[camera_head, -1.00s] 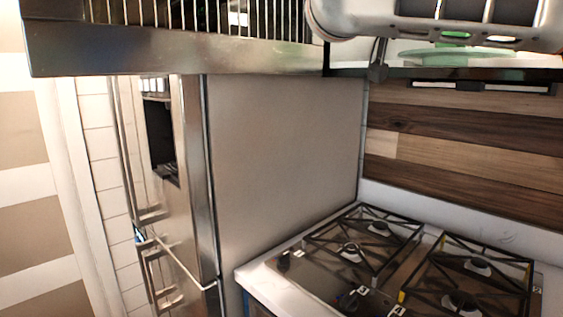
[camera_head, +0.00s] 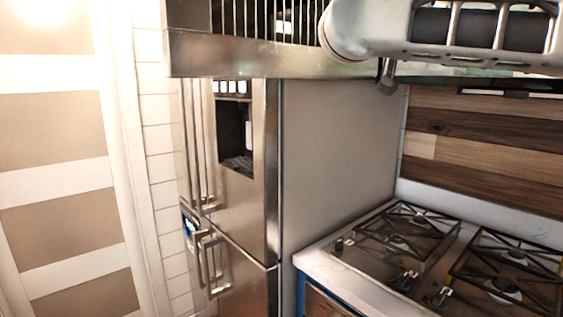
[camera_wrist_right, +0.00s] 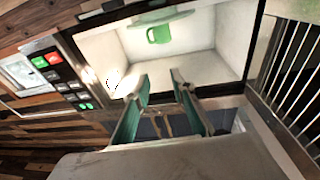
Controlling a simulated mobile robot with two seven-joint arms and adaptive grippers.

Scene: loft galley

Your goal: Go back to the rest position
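My right gripper (camera_wrist_right: 160,80) shows in the right wrist view with its two green-padded fingers spread apart and nothing between them. Beyond the fingertips is an open, lit microwave (camera_wrist_right: 200,62). A green mug (camera_wrist_right: 158,34) and a green plate or disc (camera_wrist_right: 165,19) are inside it, apart from the fingers. In the head view, a pale link of my right arm (camera_head: 370,28) crosses the top right in front of the upper cabinets, and its fingers cannot be made out. My left gripper is not in view.
A steel fridge (camera_head: 240,215) with bar handles stands mid-left. A gas stove (camera_head: 415,240) is at the lower right below a wood backsplash (camera_head: 470,130). A steel-edged rack (camera_head: 250,55) overhangs the fridge close to my arm. A striped wall (camera_head: 50,130) is at the left.

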